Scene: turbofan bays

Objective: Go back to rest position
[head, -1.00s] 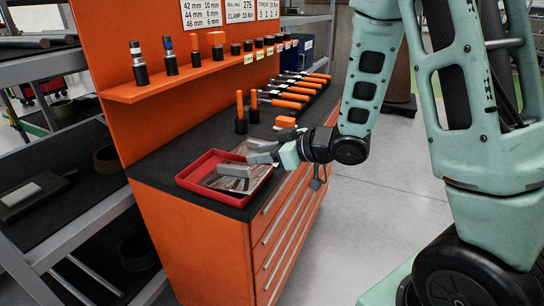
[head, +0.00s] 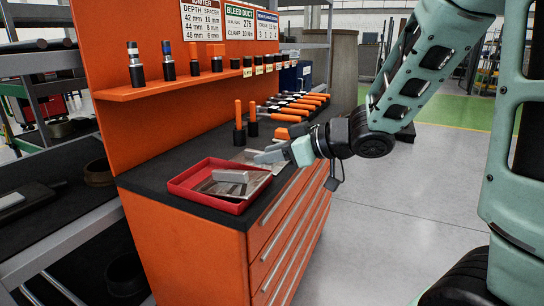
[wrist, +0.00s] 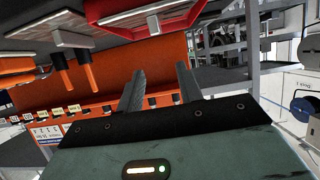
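My gripper (head: 272,157) is above the black worktop of the orange tool cabinet, near the right edge of the red tray, in the head view. In the wrist view its two grey fingers (wrist: 160,92) are apart with nothing between them. The red tray (head: 235,208) holds a grey block (head: 231,176) on a flat, printed-looking sheet. The gripper is apart from the block. My teal arm reaches in from the right.
The orange cabinet (head: 205,262) has a back panel with a shelf (head: 175,83) of small tools. Orange-handled tools (head: 252,112) stand and lie on the worktop behind my gripper. Grey shelving (head: 60,225) is at left. Open floor (head: 400,210) lies right.

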